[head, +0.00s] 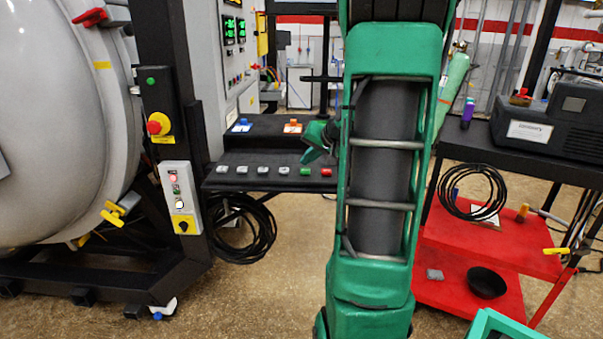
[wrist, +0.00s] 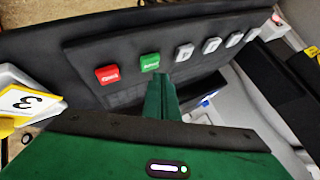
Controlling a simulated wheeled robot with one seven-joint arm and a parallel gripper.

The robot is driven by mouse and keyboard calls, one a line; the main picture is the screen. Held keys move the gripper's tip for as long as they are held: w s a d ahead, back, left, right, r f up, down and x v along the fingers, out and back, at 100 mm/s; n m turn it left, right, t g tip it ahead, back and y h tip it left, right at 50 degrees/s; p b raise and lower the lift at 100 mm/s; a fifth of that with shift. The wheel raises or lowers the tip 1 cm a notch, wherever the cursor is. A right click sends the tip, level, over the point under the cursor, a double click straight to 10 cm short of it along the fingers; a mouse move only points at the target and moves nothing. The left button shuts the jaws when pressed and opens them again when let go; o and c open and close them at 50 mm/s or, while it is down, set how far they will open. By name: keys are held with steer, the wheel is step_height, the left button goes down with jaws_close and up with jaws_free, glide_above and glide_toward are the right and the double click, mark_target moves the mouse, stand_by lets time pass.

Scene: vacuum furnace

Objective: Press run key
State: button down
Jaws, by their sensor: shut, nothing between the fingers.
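A row of keys sits on the front of a black console (head: 262,182). In the head view these are several pale keys, then a green key (head: 305,172) and a red key (head: 327,172) at the right end. In the wrist view the green key (wrist: 150,63) and the red key (wrist: 108,74) face me; their lettering is too small to read surely, so I cannot confirm which is the run key. My gripper (head: 307,157) is shut and empty. In the wrist view its tip (wrist: 161,80) lies just below the green key; I cannot tell whether they touch.
Blue (head: 241,126) and orange (head: 292,126) items stand on the console's upper shelf. A furnace vessel (head: 60,120) and its post with a switch box (head: 180,200) stand left. A red cart (head: 470,260) stands right. Cables hang below the console.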

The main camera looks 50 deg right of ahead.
mark_target(307, 172)
steer(key=shift+r, duration=2.5)
steer(key=shift+a, duration=0.1)
